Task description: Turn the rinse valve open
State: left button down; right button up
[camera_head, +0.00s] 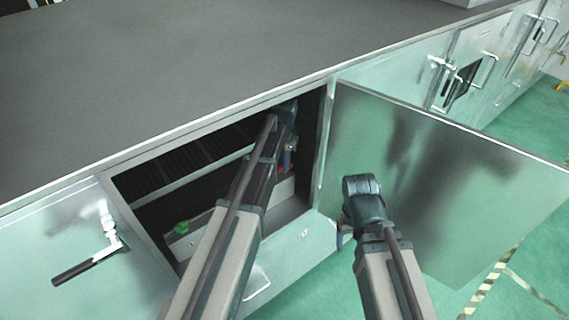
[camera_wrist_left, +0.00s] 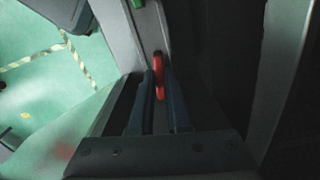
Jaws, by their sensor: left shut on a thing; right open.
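A red valve handle (camera_wrist_left: 158,72) sits inside the open cabinet; only a sliver of red (camera_head: 284,169) shows in the head view. My left arm reaches into the cabinet. My left gripper (camera_wrist_left: 160,92) is shut on the red handle, which stands between its two blue fingers in the left wrist view. In the head view the left gripper (camera_head: 289,156) is small and dark against the cabinet's right inner side. No label shows whether this is the rinse valve. My right gripper (camera_head: 343,238) is open and empty before the cabinet door, partly hidden by its own wrist.
A green knob (camera_head: 181,228) sits on a pale rail inside the cabinet at left. The cabinet door (camera_head: 470,190) stands swung open to the right. A grey worktop (camera_head: 200,70) lies above. A handle with a dark grip (camera_head: 85,268) juts from the left panel.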

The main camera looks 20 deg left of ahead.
pick_arm(q)
jog(key=shift+n, duration=1.1)
jog(key=c, duration=0.9)
grip_release()
notch_tip(320, 180, up, 8)
jog(key=p, duration=0.7)
jog(key=shift+f+p, duration=0.15)
jog(key=shift+p, duration=0.15)
jog(key=shift+f, duration=0.1)
